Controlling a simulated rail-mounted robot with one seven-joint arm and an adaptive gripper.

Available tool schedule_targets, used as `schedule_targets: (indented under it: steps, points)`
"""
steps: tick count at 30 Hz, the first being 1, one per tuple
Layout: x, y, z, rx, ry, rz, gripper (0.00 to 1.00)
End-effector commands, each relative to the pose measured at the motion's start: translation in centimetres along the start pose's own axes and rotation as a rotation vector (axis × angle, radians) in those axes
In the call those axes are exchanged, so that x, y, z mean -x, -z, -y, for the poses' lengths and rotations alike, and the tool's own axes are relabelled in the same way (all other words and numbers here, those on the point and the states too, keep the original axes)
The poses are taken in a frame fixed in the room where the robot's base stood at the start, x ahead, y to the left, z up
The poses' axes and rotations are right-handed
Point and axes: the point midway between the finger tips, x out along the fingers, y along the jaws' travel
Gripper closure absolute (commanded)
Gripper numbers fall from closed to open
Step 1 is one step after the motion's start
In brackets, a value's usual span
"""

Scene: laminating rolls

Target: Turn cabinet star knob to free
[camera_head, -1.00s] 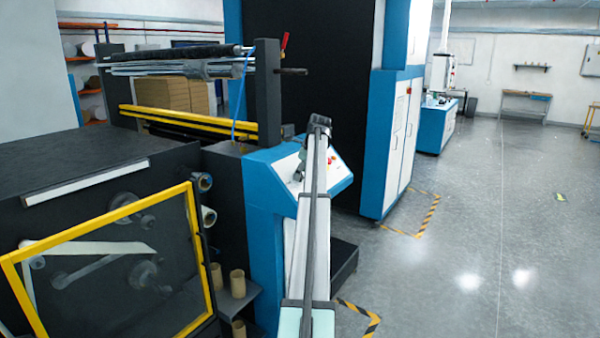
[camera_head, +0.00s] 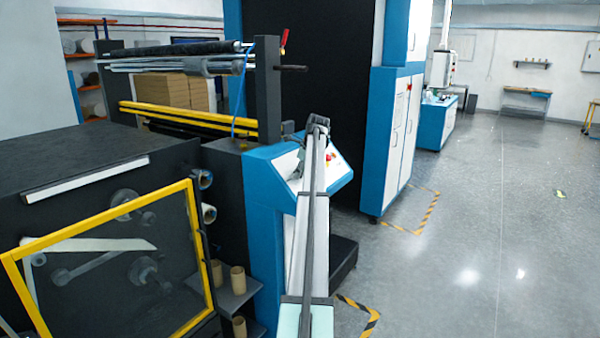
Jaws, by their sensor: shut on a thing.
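The blue control cabinet (camera_head: 262,215) stands in the middle of the view, with a sloped white panel (camera_head: 287,166) on top. Red buttons (camera_head: 330,157) show on the panel, right of my arm. My arm reaches forward over the cabinet. Its end bends down, and my gripper (camera_head: 298,171) shows only as a small dark shape at the panel, left of the arm. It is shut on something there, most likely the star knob. The knob itself is hidden behind the gripper and arm, so its angle cannot be told.
A yellow-framed guard (camera_head: 191,235) and a dark machine housing (camera_head: 90,165) stand at the left. Cardboard cores (camera_head: 238,280) stand on a small shelf beside the cabinet. A tall blue and white cabinet (camera_head: 392,150) rises behind.

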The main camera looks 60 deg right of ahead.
Motion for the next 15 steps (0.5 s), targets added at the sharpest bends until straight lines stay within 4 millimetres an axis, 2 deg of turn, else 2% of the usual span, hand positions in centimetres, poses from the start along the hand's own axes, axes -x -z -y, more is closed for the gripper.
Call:
schedule_targets:
  steps: [8,15]
  points:
    - [-0.29,0.10,-0.28,0.111,0.042,0.001,0.95]
    - [-0.46,0.22,-0.45,0.295,0.116,0.000,0.95]
